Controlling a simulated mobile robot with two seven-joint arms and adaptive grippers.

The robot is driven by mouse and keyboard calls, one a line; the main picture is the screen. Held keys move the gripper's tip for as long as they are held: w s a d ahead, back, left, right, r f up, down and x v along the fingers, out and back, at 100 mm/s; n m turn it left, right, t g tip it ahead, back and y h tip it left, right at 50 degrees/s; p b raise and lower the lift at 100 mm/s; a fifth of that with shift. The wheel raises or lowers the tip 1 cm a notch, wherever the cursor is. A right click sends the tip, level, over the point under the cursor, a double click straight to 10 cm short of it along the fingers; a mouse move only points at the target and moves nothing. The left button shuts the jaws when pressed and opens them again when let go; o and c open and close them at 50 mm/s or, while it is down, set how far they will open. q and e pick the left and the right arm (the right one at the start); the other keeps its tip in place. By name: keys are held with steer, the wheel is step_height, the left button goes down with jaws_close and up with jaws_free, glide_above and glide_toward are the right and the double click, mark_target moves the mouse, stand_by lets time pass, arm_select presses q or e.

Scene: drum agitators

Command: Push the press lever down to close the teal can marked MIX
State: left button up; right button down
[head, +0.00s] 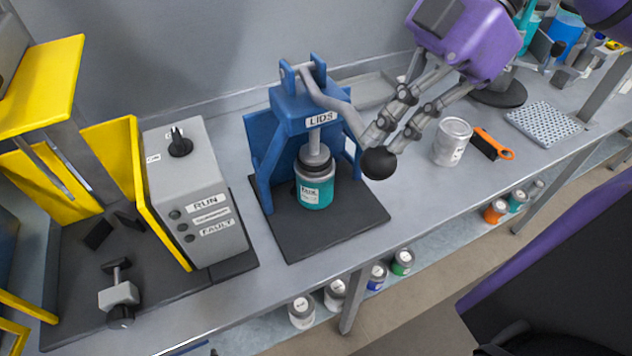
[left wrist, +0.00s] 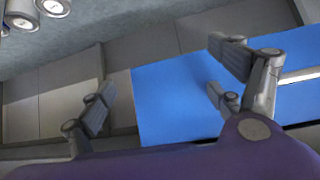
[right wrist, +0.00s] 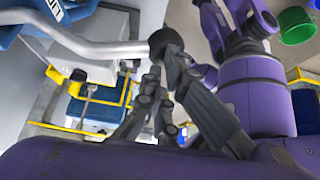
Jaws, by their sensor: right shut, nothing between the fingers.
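A blue press (head: 297,112) labelled LIDS stands on a dark base plate. The teal can (head: 314,190) with a white label stands upright under its ram, and a dark disc at the ram's lower end sits at the can's top. I cannot tell how the lid is seated. The grey lever (head: 340,108) slopes down to the right and ends in a black ball knob (head: 380,163). My right gripper (head: 381,138) is shut and empty, its fingertips at the lever just above the knob; the knob (right wrist: 166,42) also shows in the right wrist view. My left gripper (left wrist: 160,90) is open and empty.
A grey control box (head: 195,190) with RUN and FAULT labels stands left of the press, beside a yellow-framed machine (head: 110,150). Several small cans stand on a lower shelf.

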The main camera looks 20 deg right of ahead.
mark_target(384, 147)
steer(key=shift+f, duration=0.7)
steer(key=shift+w+f, duration=0.1)
steer(key=shift+f, duration=0.8)
steer(key=shift+r, duration=0.15)
